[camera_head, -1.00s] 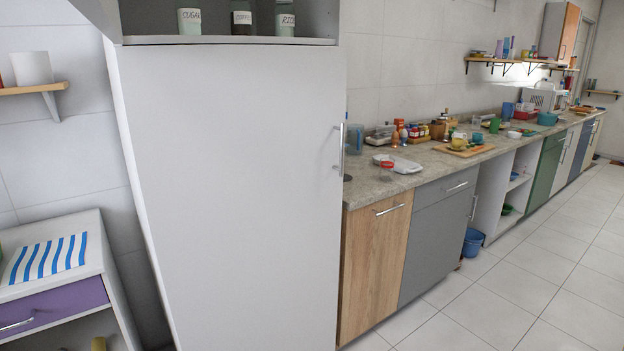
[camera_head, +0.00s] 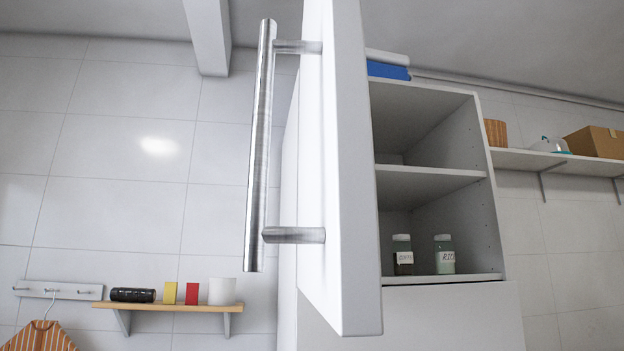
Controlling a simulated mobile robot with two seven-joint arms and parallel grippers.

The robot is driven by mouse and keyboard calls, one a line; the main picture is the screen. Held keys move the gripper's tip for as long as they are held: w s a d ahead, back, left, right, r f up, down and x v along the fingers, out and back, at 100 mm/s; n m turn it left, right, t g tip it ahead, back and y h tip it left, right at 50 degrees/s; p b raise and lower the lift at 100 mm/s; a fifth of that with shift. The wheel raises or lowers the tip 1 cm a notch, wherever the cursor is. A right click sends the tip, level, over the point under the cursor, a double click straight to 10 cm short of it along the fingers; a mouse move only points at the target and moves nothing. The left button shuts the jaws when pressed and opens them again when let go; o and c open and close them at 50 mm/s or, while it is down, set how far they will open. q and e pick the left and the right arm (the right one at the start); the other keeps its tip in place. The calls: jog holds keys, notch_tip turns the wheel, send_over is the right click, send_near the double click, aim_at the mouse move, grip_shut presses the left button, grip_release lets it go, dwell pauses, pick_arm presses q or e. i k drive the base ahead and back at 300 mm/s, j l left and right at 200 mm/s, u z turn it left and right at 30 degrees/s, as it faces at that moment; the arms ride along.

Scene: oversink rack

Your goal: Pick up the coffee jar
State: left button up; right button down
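The coffee jar (camera_head: 403,256) stands upright on the bottom shelf of the open wall cabinet (camera_head: 488,200). The sugar jar is not visible now; the door covers the left part of the shelf. Neither of my grippers is in view.
The white door with its long metal handle (camera_head: 260,150) stands very near the camera, across the middle of the view. At left, a wooden shelf (camera_head: 165,307) holds small items. At right, a wall shelf (camera_head: 560,163) holds a cardboard box (camera_head: 594,142).

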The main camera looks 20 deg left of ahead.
aim_at(403, 259)
jog(key=k+j+u, duration=0.15)
jog(key=u, duration=0.4)
jog(key=i+l, duration=0.1)
jog(key=l, duration=0.3)
jog(key=i+l, duration=0.15)
jog(key=l, duration=0.2)
jog(key=i+l, duration=0.1)
jog(key=l, duration=0.3)
jog(key=i+l, duration=0.15)
jog(key=l, duration=0.15)
jog(key=i+l+u, duration=0.15)
jog(key=l, duration=0.15)
jog(key=i+l, duration=0.15)
jog(key=l, duration=0.2)
jog(key=i+l+u, duration=0.1)
jog(key=l, duration=0.2)
jog(key=i+l, duration=0.15)
jog(key=l, duration=0.2)
jog(key=u, duration=0.05)
